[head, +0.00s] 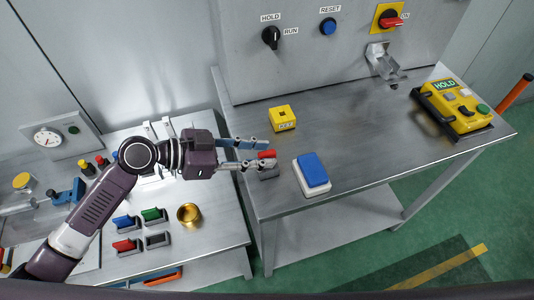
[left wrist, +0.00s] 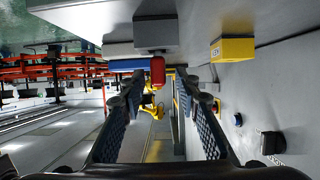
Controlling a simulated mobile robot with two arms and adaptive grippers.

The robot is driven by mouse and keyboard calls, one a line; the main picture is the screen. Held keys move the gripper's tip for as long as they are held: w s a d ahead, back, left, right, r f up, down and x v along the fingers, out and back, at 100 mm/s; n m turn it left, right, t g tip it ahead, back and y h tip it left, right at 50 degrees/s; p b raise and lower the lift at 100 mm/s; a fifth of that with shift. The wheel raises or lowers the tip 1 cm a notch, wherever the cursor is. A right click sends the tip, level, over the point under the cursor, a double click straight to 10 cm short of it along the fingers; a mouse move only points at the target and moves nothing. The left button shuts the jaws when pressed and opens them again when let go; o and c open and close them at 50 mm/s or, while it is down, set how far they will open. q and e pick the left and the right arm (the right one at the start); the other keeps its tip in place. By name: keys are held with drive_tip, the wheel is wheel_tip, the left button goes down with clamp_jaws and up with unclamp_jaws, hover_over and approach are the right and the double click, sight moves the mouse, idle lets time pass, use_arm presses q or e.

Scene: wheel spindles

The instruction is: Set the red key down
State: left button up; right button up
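My left gripper (head: 262,153) is open. In the left wrist view (left wrist: 160,80) its fingers are spread, with the red key (left wrist: 158,70) in line with the gap and clear space on both sides. The grey block (left wrist: 155,33) is against the key there. Another red key-like piece (head: 123,246) lies in a holder on the lower bench at the left. My right gripper is not in view.
A yellow block marked KEY (head: 283,118) stands behind the red key; a blue-topped button (head: 313,170) stands to its right. A yellow HOLD box (head: 458,105) is at the table's right. A brass cup (head: 189,214) and an empty holder (head: 158,240) are on the lower bench.

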use_arm(q)
drive_tip(key=b+v, duration=0.2)
drive_tip(key=v, duration=0.8)
drive_tip(key=shift+b, duration=0.35)
